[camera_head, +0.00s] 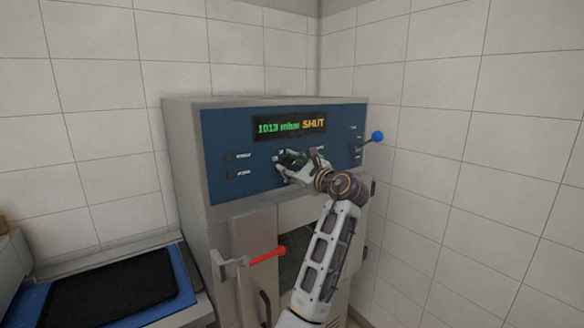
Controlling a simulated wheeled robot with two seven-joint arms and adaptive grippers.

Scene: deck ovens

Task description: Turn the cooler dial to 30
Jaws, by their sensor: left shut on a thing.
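The cooler (185,150) is a grey metal cabinet with a blue front panel (225,130). Its display (290,127) reads "1013 mbar SHUT". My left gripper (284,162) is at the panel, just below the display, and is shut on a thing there. That thing is at the place of a dial, but the fingers hide it, so its setting and any scale cannot be read. My left arm comes up from the bottom and covers part of the front below the panel. My right gripper is not in view.
A blue-knobbed lever (377,137) sticks out at the panel's right side. A red handle (268,255) juts out below the panel. Small labelled spots sit on the panel's left. A black mat in a blue-edged tray (184,270) lies at lower left. Tiled walls close off the back and right.

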